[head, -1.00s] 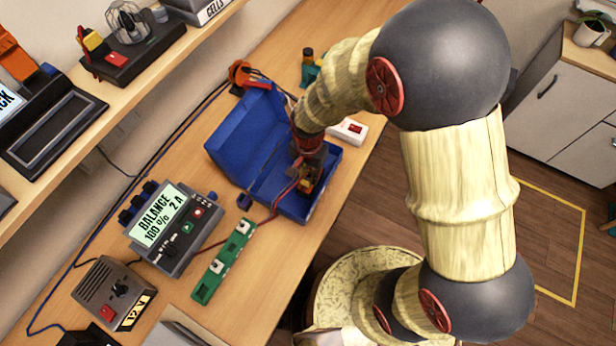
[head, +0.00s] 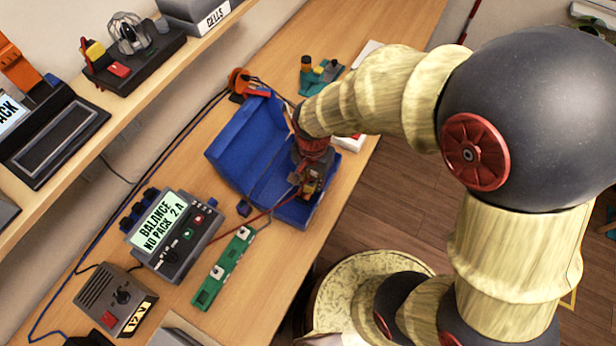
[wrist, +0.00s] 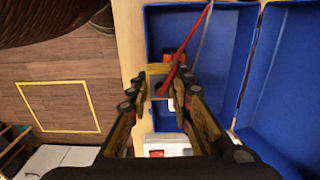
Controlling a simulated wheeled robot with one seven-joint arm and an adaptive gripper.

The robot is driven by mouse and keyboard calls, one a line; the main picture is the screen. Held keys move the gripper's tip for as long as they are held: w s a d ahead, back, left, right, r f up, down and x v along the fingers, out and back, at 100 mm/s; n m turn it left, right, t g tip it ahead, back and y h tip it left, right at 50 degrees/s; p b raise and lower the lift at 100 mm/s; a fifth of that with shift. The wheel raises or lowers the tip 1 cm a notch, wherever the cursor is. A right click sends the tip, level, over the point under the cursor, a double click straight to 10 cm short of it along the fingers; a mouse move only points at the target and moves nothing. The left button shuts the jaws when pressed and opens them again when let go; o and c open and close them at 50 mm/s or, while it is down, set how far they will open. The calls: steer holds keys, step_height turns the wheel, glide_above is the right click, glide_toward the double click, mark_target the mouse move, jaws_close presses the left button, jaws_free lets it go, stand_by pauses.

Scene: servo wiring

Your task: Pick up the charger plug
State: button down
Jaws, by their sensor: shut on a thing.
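My gripper (head: 312,182) is low over the open blue case (head: 232,152), at its right part. In the wrist view its fingers (wrist: 160,92) are closed in on a small yellow plug (wrist: 157,70) with a red lead (wrist: 187,50), which I take for the charger plug. The plug is at the fingertips, near the case's edge. An orange piece shows just beyond it. In the head view the wrist and fingers hide most of the plug. The grey charger (head: 172,232) shows "BALANCE NO PACK 2 A", and a red lead runs from it towards my gripper.
A green balance board (head: 222,268) lies beside the charger, and a grey box with a knob (head: 115,298) stands at the lower left. A white and red switch block (wrist: 167,146) is close to my fingers. The bench's front edge is near the case; a shelf runs along the left.

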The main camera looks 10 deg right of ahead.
steer(key=s+d+r, duration=0.1)
steer(key=s+r, duration=0.4)
steer(key=s, duration=0.5)
steer(key=shift+d+p, duration=0.2)
steer(key=shift+p, duration=0.25)
